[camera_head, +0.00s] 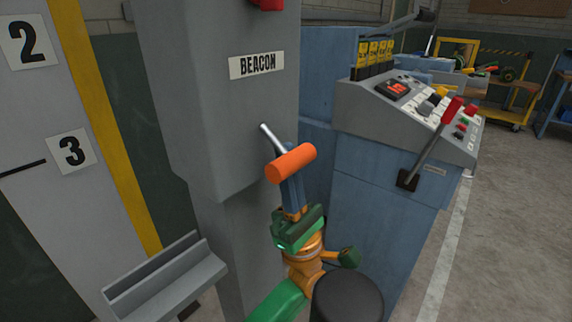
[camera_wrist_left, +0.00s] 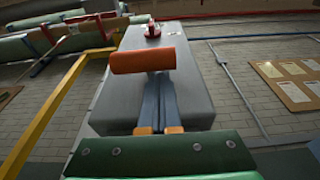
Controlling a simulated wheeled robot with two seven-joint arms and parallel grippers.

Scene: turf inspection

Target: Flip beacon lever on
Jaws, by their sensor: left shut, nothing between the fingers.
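The beacon lever is a metal rod with an orange cylindrical handle (camera_head: 291,163) on the grey box labelled BEACON (camera_head: 225,130). The rod slopes up and to the left from the handle to the box. My left gripper (camera_head: 290,178) is shut and empty, with its blue fingers right at the underside of the handle. In the left wrist view the orange handle (camera_wrist_left: 135,61) lies across the tips of the shut fingers (camera_wrist_left: 158,78) and partly hides them. I cannot tell whether they touch it. My right gripper is out of view.
A red fitting (camera_head: 267,4) sits high on the grey box. To the right is a blue console (camera_head: 385,190) with buttons and a separate red-handled lever (camera_head: 440,130). A grey ledge (camera_head: 165,280) stands low at left. Open floor (camera_head: 500,220) lies at right.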

